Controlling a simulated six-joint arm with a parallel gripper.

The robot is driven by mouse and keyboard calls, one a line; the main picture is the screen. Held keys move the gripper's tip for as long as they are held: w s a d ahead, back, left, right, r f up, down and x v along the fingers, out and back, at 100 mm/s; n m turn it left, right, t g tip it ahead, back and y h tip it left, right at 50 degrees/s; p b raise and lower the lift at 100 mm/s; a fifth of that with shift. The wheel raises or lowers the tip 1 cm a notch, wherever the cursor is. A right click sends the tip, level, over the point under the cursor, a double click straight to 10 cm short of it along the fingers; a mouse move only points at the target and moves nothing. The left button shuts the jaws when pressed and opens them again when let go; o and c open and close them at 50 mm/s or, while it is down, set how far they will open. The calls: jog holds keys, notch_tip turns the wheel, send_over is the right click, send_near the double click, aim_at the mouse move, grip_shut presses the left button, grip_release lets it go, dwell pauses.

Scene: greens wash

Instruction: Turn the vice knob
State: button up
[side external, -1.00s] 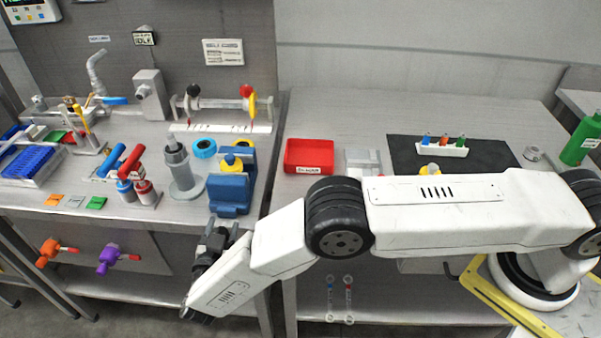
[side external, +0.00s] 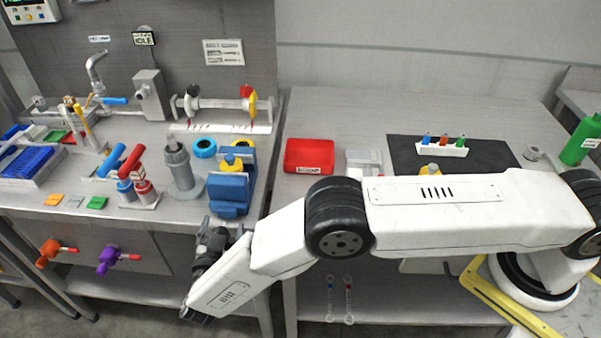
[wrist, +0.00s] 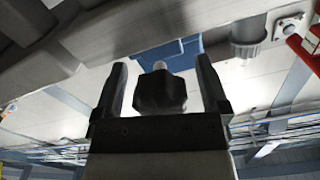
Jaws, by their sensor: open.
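The blue vice (side external: 229,193) stands at the front edge of the left bench, with a yellow piece (side external: 230,164) at its jaws. Its blue body (wrist: 178,52) also shows at the top of the wrist view. The dark vice knob (wrist: 160,93) sits on a pale shaft below the blue body. My gripper (wrist: 161,66) is open, with one finger on each side of the knob and a visible gap on both sides. In the side view my gripper (side external: 214,235) is just in front of the vice, below the bench top, and the knob is hard to separate from it.
A grey cylindrical fixture (side external: 180,168) stands left of the vice. Red and blue handled valves (side external: 133,180) are further left. Orange (side external: 52,252) and purple (side external: 115,258) valves stick out under the bench front. A red bin (side external: 309,156) is to the right.

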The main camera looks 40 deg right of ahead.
jog(key=shift+n, duration=0.3)
jog(key=shift+n, duration=0.3)
jog(key=v, duration=0.8)
notch_tip(320, 180, up, 13)
jog(key=w+a+r+n+t+y, duration=0.1)
jog(key=w+a+r+n+y, duration=0.1)
jog(key=w+n+y, duration=0.8)
jog(key=shift+w+a+r+t+y, duration=0.25)
jog(key=shift+w+a+y, duration=0.5)
jog(key=shift+y, duration=1.15)
